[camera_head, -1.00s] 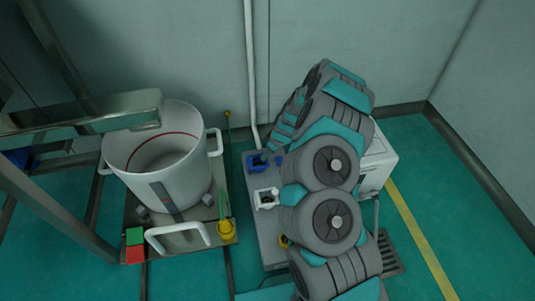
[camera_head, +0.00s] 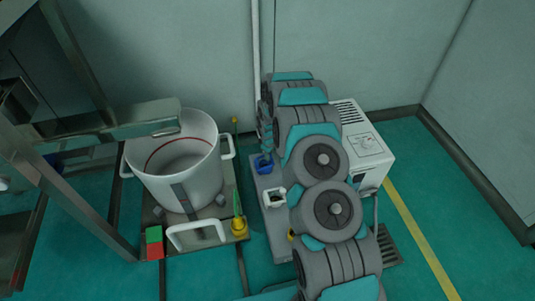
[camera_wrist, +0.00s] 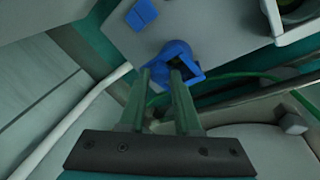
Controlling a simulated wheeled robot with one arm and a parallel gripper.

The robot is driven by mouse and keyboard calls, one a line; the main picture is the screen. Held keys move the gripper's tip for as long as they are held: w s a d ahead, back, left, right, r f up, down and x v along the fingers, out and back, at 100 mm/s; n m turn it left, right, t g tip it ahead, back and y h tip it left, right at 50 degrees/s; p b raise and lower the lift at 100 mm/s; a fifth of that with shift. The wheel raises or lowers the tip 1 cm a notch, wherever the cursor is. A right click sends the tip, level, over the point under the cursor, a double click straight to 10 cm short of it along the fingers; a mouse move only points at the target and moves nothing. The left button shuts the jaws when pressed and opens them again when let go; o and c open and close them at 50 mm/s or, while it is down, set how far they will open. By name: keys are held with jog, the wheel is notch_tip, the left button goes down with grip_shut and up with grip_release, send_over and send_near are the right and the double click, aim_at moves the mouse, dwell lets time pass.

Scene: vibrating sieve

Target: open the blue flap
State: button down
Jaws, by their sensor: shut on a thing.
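A blue socket with a dark square opening (camera_wrist: 180,64) sits on a light grey panel in the wrist view. Its blue flap (camera_wrist: 172,51) is at the ends of my gripper's fingers. My gripper (camera_wrist: 162,73) is shut on the flap, with a gap between the two fingers. How far the flap stands open is hard to tell. In the head view the blue socket (camera_head: 263,165) shows on the grey unit, left of my arm. My arm hides most of my gripper there.
A white socket (camera_head: 274,198) lies in front of the blue one. A white pot (camera_head: 192,180) stands on a metal platform to the left, beside a yellow-based post (camera_head: 238,226). A white box (camera_head: 371,153) stands behind my arm. A second blue piece (camera_wrist: 140,14) is on the panel.

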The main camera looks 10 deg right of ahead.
aim_at(260, 164)
jog(key=shift+a+r+h+b, duration=0.15)
jog(key=shift+a+h+b, duration=0.5)
jog(key=shift+h+b, duration=0.4)
jog(key=a+h+b, duration=0.1)
jog(key=b, duration=0.2)
jog(key=a+h+b, duration=0.1)
jog(key=b, duration=0.2)
jog(key=shift+r+n+b, duration=0.3)
jog(key=shift+a+r+h+b, duration=0.4)
jog(key=shift+h+b, duration=0.15)
jog(key=shift+b, duration=0.3)
jog(key=c, duration=0.6)
grip_release()
jog(key=v, duration=0.7)
jog(key=shift+a+r+p, duration=0.25)
jog(key=shift+r+p, duration=0.05)
jog(key=shift+p, duration=0.15)
